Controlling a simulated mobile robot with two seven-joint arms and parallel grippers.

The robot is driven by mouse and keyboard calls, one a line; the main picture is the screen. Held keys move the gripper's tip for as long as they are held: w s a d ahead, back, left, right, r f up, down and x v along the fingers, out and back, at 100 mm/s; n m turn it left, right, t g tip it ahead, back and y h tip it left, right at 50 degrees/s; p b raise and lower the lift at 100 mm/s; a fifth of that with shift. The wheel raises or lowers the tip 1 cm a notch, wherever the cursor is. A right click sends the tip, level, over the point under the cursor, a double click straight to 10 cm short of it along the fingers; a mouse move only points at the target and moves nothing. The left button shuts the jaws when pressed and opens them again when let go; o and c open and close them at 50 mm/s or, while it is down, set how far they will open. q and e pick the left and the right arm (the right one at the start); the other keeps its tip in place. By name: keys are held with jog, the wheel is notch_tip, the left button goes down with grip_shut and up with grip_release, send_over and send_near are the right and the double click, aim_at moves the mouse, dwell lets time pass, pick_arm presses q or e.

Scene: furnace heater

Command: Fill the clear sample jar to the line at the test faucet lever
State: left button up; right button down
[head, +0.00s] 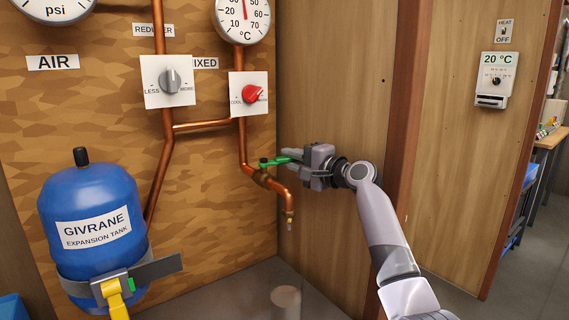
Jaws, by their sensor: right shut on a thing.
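The test faucet (277,190) is a copper pipe with a downturned spout (289,217) beside the wooden corner. Its green lever (268,162) sits above the brass valve body. My right gripper (290,163) is shut on the lever, reaching in from the right. A small pale bit shows at the spout's tip; I cannot tell whether it is water. A greyish, see-through cylinder (285,302) shows at the bottom edge, below the spout and apart from it; it may be the clear sample jar. Its lower part is cut off, and no fill line is readable. My left gripper is out of view.
A blue expansion tank (92,200) with a yellow handle (116,303) stands at left. A grey knob (170,81) and a red knob (252,93) are on the wall above the faucet. A wooden partition (335,100) stands close behind my right gripper. Floor shows at lower right.

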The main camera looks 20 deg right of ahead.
jog(key=c, duration=1.2)
grip_release()
jog(key=shift+o, duration=0.2)
jog(key=v, duration=0.7)
jog(key=shift+b, duration=0.3)
